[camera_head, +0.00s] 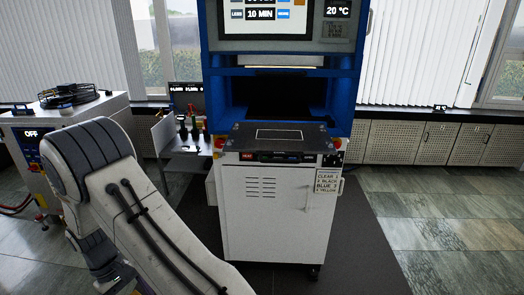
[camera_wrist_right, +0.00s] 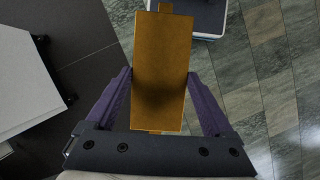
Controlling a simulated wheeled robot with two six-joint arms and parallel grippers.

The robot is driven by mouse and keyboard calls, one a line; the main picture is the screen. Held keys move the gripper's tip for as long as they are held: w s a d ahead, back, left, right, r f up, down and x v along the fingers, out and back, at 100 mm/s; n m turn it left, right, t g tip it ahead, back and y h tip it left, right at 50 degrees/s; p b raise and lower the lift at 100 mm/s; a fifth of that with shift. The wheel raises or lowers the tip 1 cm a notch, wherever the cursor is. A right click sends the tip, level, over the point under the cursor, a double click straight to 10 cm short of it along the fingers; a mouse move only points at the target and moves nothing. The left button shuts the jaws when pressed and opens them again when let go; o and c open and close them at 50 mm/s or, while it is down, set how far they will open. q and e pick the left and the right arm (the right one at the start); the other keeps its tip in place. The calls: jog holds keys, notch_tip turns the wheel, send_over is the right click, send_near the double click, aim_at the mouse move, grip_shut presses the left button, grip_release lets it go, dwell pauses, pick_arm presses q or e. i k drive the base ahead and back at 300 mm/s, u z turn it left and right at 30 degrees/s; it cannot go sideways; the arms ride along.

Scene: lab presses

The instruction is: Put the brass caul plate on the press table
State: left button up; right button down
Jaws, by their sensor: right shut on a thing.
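The brass caul plate (camera_wrist_right: 162,60) is a flat golden rectangle in the right wrist view. My right gripper (camera_wrist_right: 162,95) is shut on it, with a purple finger along each long side. The plate is held above the floor, and its far end overlaps a blue and white object. The press table (camera_head: 281,138) is a dark flat slab with a pale rectangle outlined on it, at the front of the blue press (camera_head: 350,70) in the head view. The table top is bare. My right gripper and the plate are not in the head view. My left gripper is hidden or out of frame; only its arm shows.
A side shelf (camera_head: 183,142) with small bottles stands left of the press. A white unit with an OFF display (camera_head: 30,134) stands at the far left. Open tiled floor (camera_head: 440,235) lies to the right.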

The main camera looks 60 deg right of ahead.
aim_at(279, 134)
jog(key=z, duration=1.35)
